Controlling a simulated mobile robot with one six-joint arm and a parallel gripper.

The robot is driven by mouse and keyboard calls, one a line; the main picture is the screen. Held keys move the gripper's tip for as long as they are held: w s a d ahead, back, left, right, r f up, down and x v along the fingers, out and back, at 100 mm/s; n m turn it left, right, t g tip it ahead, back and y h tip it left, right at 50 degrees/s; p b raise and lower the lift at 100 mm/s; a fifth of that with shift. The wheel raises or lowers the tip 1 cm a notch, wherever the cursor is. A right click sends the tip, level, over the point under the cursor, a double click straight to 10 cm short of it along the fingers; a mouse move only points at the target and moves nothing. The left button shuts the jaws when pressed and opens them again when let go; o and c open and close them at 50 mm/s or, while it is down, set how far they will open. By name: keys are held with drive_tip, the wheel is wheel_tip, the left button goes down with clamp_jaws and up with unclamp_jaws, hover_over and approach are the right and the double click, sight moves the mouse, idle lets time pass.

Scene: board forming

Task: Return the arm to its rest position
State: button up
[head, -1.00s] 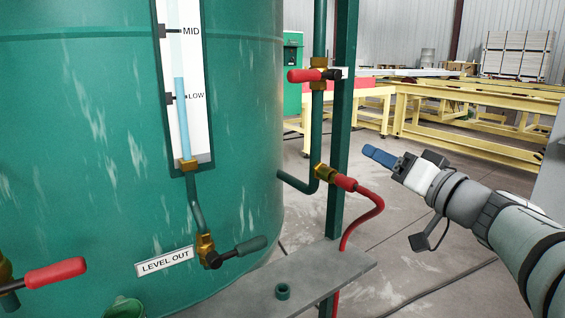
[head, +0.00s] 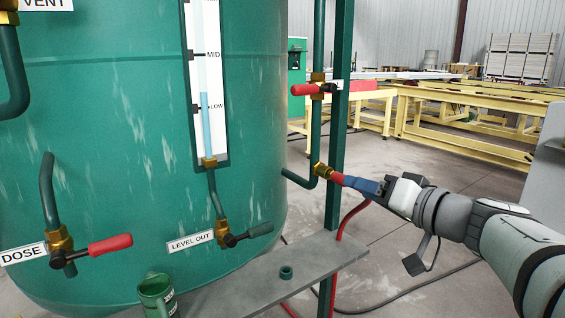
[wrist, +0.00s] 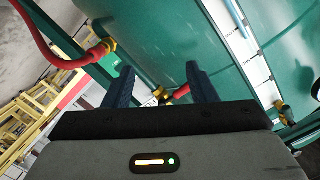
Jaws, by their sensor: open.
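My gripper (head: 362,185) is at the end of my arm, right of the green post. Its blue fingers point left and overlap the red hose end at the brass fitting (head: 322,170) in the head view. In the wrist view my gripper (wrist: 160,78) has its two dark fingers apart, with nothing held between them. A red valve handle (wrist: 180,92) shows beyond the gap. The red hose (wrist: 60,58) is left of the fingers there, apart from them.
The green tank (head: 110,110) fills the left, with a level gauge and valves. The green post (head: 335,120) is close to my fingers. Yellow frames (head: 450,125) stand behind; open floor lies between.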

drive_tip(key=s+a+f+g+h+p, duration=0.1)
drive_tip(key=s+a+g+h+p, duration=0.4)
drive_tip(key=s+g+p, duration=0.9)
drive_tip(key=d+t+h+p, duration=0.1)
drive_tip(key=p, duration=0.2)
drive_tip(key=s+d+r+t+h+p, duration=0.1)
drive_tip(key=d+h+p, duration=0.1)
drive_tip(key=p, duration=0.2)
drive_tip(key=d+r+t+h+p, duration=0.1)
drive_tip(key=d+h+p, duration=0.1)
drive_tip(key=p, duration=0.1)
drive_tip(key=shift+s+r, duration=0.25)
